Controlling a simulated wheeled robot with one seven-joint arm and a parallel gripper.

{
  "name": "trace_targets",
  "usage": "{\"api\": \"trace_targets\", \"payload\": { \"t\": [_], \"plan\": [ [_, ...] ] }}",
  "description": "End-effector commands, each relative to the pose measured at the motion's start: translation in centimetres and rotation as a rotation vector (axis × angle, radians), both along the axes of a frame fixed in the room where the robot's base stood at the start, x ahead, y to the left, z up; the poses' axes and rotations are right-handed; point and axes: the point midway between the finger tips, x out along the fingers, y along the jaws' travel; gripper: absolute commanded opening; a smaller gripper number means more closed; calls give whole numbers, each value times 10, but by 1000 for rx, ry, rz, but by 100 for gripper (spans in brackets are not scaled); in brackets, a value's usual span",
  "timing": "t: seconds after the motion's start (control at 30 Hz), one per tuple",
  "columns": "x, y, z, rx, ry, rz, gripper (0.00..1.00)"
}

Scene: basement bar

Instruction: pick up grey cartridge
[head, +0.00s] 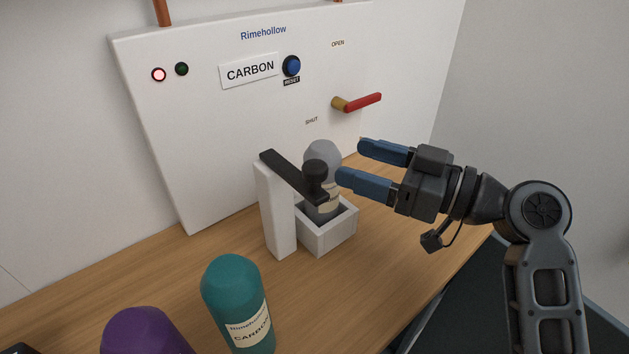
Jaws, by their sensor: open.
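The grey cartridge (323,155) stands upright in a small white square holder (330,235) on the wooden counter. A black clamp arm (289,175) on a white post (276,210) reaches across in front of it, and its black knob hides part of the cartridge's middle. The cartridge's label is only partly seen. My gripper (350,160) comes in from the right with two blue fingers, open and empty. The fingertips point left, close to the cartridge's right side in the picture; I cannot tell whether they touch it.
A teal cartridge (235,298) labelled Carbon and a purple one (147,335) stand at the front left. Behind is a white Rimehollow panel (215,130) with a lit red lamp (158,75), a blue reset button (291,66) and a red-handled lever (362,102). Counter left of the post is clear.

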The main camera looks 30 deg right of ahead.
Motion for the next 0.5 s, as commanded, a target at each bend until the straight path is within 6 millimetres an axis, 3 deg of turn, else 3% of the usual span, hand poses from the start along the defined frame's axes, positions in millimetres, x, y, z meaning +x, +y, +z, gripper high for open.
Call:
{"api": "trace_targets", "payload": {
  "t": [0.5],
  "plan": [
    [51, 36, -4, 0, 0, 3, 73]
  ]
}}
